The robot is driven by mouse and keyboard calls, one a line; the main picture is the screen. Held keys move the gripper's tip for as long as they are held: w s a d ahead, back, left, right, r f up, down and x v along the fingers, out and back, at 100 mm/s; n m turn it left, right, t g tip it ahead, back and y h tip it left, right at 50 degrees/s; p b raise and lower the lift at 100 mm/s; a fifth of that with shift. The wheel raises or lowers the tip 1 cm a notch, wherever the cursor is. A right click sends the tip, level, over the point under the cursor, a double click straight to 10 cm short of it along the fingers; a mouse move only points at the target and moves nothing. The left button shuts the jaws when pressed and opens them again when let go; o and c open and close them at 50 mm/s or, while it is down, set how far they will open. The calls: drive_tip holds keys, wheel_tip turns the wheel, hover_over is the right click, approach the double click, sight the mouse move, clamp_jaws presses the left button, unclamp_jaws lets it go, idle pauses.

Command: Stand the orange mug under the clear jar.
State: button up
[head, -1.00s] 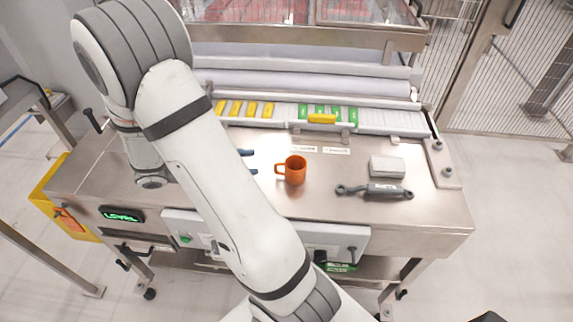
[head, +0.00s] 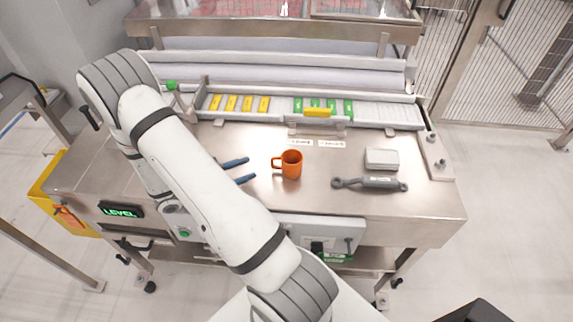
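The orange mug (head: 292,165) stands upright on the steel table (head: 330,200), near its middle, with its handle pointing left. I see no clear jar in this view; my arm covers part of the table's left side. Nothing touches the mug.
Blue-handled pliers (head: 236,162) lie left of the mug, partly behind my arm. A grey wrench-like tool (head: 370,184) and a pale block (head: 382,159) lie to the right. A rail with yellow and green pieces (head: 375,112) runs behind. The table right of the mug is partly clear.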

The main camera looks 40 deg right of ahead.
sight(271, 160)
drive_tip(key=p+x, duration=0.1)
drive_tip(key=x, duration=0.5)
drive_tip(key=shift+s+d+p, duration=0.2)
drive_tip(key=shift+d+p, duration=0.1)
drive_tip(key=shift+c, duration=0.5)
clamp_jaws()
